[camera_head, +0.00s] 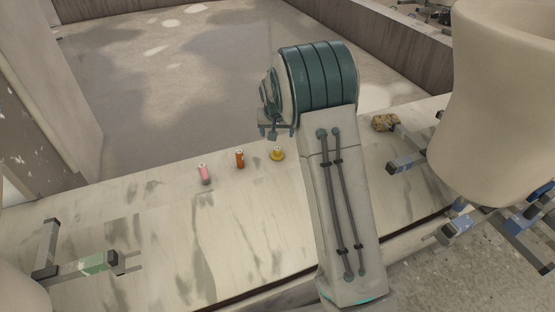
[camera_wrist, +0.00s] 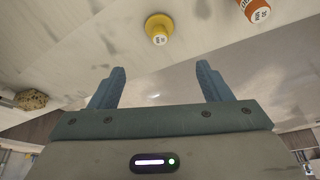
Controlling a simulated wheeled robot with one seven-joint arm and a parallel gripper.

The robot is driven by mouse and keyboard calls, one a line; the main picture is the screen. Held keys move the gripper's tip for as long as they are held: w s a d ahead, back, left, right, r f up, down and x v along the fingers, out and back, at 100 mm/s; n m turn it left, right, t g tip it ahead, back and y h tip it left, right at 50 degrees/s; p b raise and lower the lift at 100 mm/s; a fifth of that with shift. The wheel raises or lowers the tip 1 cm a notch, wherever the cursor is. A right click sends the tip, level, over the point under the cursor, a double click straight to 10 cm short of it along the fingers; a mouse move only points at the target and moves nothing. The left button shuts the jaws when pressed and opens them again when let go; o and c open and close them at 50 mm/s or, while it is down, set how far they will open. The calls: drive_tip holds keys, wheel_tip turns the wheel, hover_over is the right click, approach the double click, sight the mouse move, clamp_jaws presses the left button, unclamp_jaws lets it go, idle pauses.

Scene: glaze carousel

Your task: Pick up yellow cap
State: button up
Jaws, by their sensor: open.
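The yellow cap (camera_head: 277,155) stands on the pale worktop, just left of my arm in the head view. In the wrist view the yellow cap (camera_wrist: 158,30), with a white labelled top, is at the upper middle. It lies beyond the two blue fingertips, roughly in line with the gap between them. My gripper (camera_wrist: 160,78) is open, with nothing between its fingers. In the head view my arm's end hides most of the gripper.
An orange capped piece (camera_head: 240,159) stands left of the yellow cap, and a pink one (camera_head: 204,173) further left. A brown sponge-like block (camera_head: 385,122) lies to the right. Metal brackets (camera_head: 85,262) stand at the worktop's left front. The worktop's middle front is clear.

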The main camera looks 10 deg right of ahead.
sight(277, 149)
drive_tip(key=b+x, duration=0.2)
drive_tip(key=x, duration=0.5)
drive_tip(key=shift+w+f, duration=0.1)
drive_tip(key=shift+f, duration=0.25)
drive_tip(key=b+x, duration=0.3)
drive_tip(key=x, duration=0.2)
drive_tip(key=shift+f, duration=0.2)
drive_tip(key=shift+r, duration=0.1)
drive_tip(key=c, duration=1.1)
